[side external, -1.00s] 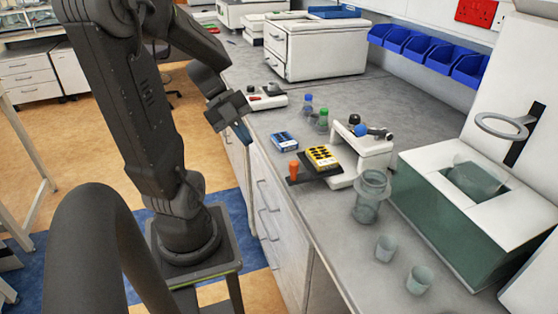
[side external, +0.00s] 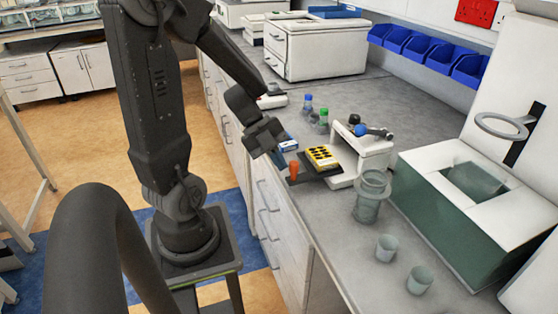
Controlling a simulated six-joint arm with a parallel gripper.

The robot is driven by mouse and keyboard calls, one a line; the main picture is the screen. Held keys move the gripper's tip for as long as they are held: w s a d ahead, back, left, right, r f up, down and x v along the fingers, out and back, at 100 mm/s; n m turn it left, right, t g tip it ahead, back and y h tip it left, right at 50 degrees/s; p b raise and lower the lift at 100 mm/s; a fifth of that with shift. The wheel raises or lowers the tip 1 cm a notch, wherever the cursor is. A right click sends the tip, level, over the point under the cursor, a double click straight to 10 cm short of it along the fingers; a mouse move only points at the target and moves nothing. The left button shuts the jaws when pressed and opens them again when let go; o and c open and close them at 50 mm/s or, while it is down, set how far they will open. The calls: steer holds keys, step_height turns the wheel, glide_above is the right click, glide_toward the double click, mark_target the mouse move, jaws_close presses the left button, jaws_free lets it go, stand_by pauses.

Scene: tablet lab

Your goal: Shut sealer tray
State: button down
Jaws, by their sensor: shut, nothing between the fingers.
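The sealer (side external: 365,150) is a small white press with a blue-ended lever on top, standing on the grey bench. Its dark tray (side external: 308,174) sticks out to the left, toward the bench's front edge. A yellow blister pack with dark pockets (side external: 321,157) lies on the tray. An orange handle (side external: 293,171) stands at the tray's outer end. My gripper (side external: 282,163) is shut and empty, pointing down just left of the orange handle. I cannot tell whether it touches the handle.
A blue-and-white box (side external: 287,143) lies close behind my gripper, partly hidden by it. Small bottles with blue and green caps (side external: 315,116) stand behind the sealer. A glass jar (side external: 370,196) and two beakers (side external: 387,247) stand in front, beside a green-sided tank (side external: 447,225).

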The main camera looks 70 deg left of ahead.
mark_target(323, 163)
steer(key=w, duration=1.2)
